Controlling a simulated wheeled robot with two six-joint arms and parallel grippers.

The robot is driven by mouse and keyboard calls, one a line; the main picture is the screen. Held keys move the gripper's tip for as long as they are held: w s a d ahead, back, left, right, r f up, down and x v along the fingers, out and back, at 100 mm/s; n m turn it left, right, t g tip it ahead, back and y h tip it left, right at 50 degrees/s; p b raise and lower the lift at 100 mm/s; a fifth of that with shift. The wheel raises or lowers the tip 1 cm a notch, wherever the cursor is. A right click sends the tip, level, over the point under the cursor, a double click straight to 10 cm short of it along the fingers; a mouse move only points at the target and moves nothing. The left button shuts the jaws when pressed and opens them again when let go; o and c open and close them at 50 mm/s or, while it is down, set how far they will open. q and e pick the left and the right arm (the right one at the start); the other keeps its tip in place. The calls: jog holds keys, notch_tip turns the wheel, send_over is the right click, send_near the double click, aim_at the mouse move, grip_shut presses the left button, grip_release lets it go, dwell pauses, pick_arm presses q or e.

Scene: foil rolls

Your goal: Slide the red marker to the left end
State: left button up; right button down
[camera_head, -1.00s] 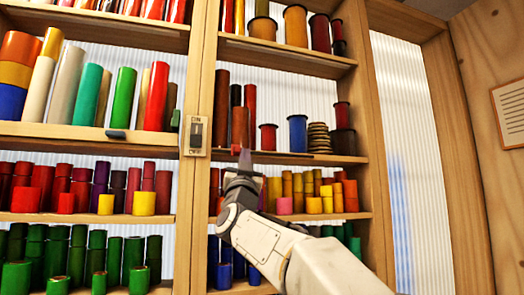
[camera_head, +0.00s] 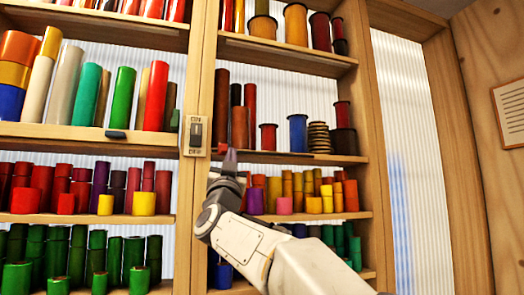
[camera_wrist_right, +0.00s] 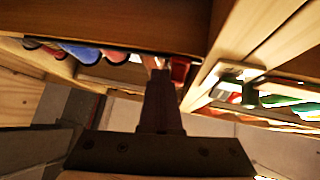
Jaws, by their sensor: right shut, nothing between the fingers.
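The small red marker (camera_head: 222,148) sits on the front edge of the right-hand middle shelf, near that shelf's left end beside the wooden post. My right gripper (camera_head: 230,156) is shut and empty. Its tips are at the shelf edge, just right of the marker and very close to it; I cannot tell whether they touch. In the right wrist view the closed fingers (camera_wrist_right: 160,76) point up toward the underside of the shelf; the marker is not clearly distinguishable there. My left gripper is not in view.
A switch plate (camera_head: 196,134) is on the post just left of the marker. Foil rolls and a blue spool (camera_head: 298,133) stand on the shelf above my gripper. Yellow and purple rolls stand on the shelf below. A dark block (camera_head: 115,134) is on the left shelf edge.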

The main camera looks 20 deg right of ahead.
jog(key=shift+a, duration=0.3)
jog(key=shift+a, duration=0.1)
dwell(0.4)
jog(key=shift+s, duration=0.1)
dwell(0.3)
jog(key=shift+s+d+b, duration=0.2)
jog(key=shift+s+b, duration=1.3)
jog(key=shift+s, duration=0.65)
